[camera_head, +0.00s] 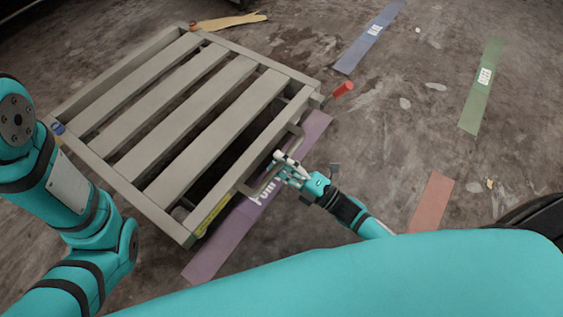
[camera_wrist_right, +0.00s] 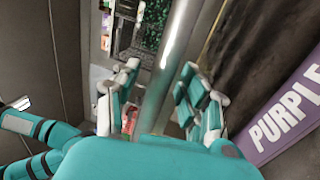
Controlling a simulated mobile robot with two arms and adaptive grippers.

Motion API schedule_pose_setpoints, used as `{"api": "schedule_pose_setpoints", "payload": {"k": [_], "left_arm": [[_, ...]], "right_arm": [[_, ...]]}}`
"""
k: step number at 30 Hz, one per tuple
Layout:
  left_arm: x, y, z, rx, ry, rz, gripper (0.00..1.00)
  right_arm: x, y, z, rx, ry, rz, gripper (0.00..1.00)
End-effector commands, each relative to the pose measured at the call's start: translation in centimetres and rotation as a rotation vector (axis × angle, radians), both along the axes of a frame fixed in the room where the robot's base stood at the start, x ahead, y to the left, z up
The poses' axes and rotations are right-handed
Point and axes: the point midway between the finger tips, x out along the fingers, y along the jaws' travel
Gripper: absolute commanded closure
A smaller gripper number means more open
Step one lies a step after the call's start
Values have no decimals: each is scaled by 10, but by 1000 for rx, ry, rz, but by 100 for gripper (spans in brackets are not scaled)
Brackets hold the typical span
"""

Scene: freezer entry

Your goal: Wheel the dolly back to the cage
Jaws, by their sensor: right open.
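The dolly (camera_head: 125,190) is a grey slatted platform with an empty deck, standing on the floor in the head view. A bent metal handle (camera_head: 256,190) sits on its right side. My right gripper (camera_head: 286,167) is at this handle with its fingers apart. In the right wrist view the grey handle bar (camera_wrist_right: 172,75) runs between the open fingers, which stand on either side of it; contact is not clear. My left arm (camera_head: 75,195) shows at the left, but its gripper is out of view. I do not see the cage.
A purple floor strip (camera_head: 215,255) lies along the dolly's right side and partly under it. Blue (camera_head: 368,38), green (camera_head: 482,85) and reddish (camera_head: 431,200) strips lie farther right. A red cylindrical piece (camera_head: 343,90) is by the dolly's right corner. Stained floor on the right looks open.

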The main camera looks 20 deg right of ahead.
Motion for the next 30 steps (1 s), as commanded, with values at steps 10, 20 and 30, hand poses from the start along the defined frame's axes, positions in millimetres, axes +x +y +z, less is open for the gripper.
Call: {"api": "schedule_pose_setpoints", "payload": {"k": [10, 20, 30], "left_arm": [[0, 0, 0, 1, 0, 0, 44], [0, 0, 0, 0, 0, 0, 44], [0, 0, 0, 0, 1, 0, 44]], "right_arm": [[0, 0, 0, 0, 0, 0, 91], [0, 0, 0, 0, 0, 0, 100], [-1, -1, -1, -1, 2, 0, 100]]}}
